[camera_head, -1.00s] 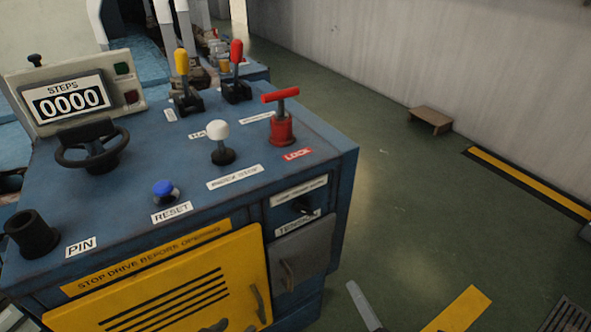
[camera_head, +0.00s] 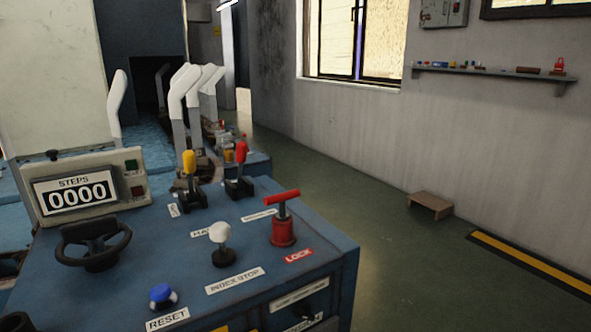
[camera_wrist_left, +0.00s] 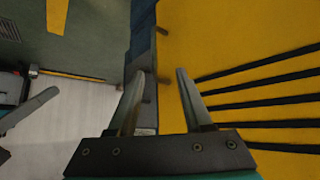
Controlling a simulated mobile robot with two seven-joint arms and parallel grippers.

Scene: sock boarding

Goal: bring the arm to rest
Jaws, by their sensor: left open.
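My left gripper (camera_wrist_left: 159,72) shows in the left wrist view with its two grey fingers apart and nothing between them. It is in front of the yellow door (camera_wrist_left: 240,55) with black slots, and the blue cabinet edge runs behind the fingers. How far the fingers are from the door I cannot tell. A grey finger-like piece (camera_wrist_left: 32,108) at the left edge of that view looks like part of my right gripper, mostly cut off. Neither gripper shows in the head view now.
The blue console (camera_head: 200,290) carries a STEPS display (camera_head: 78,191) reading 0000, a black handwheel (camera_head: 92,245), a blue RESET button (camera_head: 162,296), a white knob (camera_head: 220,232), a red T-handle (camera_head: 283,220) and yellow and red levers. Floor is clear right of it, before a small step (camera_head: 430,205).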

